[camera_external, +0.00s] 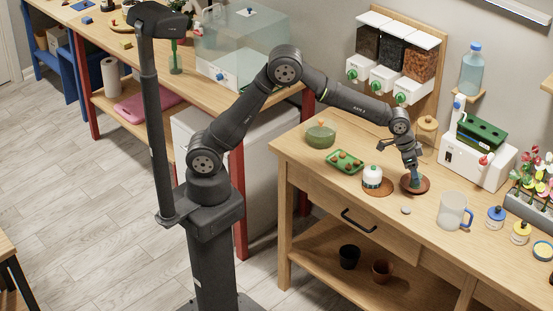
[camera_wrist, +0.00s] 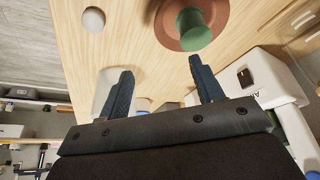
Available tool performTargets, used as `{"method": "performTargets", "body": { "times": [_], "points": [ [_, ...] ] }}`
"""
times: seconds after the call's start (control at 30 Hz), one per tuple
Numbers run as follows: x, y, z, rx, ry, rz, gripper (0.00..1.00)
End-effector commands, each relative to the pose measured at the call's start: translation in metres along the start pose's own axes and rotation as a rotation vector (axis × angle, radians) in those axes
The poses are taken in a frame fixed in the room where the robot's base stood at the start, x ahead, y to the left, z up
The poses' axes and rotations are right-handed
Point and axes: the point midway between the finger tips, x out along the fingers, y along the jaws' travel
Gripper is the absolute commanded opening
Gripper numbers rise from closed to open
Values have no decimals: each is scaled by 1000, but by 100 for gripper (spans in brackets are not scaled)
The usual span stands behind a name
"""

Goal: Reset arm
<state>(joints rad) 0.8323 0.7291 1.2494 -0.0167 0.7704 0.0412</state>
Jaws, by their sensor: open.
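My gripper (camera_external: 415,175) is at the end of my arm, low over the right-hand wooden table, above a terracotta saucer (camera_external: 404,187). In the wrist view my gripper (camera_wrist: 157,66) has its two dark blue fingers spread wide with nothing between them. A green round-topped piece (camera_wrist: 196,37) stands on the saucer, which also shows in the wrist view (camera_wrist: 165,25), beyond the fingertips and apart from them. In the outside view my fingers mostly hide that green piece.
A green tray (camera_external: 334,158) of small round things lies further left. Dispensers (camera_external: 382,79) and a white machine (camera_external: 462,157) stand behind. A grey pebble (camera_external: 406,210) lies in front.

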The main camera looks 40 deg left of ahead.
Motion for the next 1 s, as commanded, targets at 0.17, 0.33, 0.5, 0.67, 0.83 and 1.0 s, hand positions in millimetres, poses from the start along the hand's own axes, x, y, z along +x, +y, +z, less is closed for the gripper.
{"method": "performTargets", "body": {
  "times": [0.17,0.33,0.5,0.67,0.83,1.0],
  "points": [
    [-23,30,4,2,2,1,60],
    [-44,57,9,2,3,2,60],
    [-44,18,18,-43,-1,-17,60],
    [-46,-13,27,-78,0,-32,60],
    [-49,-45,39,-118,-1,-48,60],
    [-52,-75,53,-156,0,-64,60]
  ]
}}
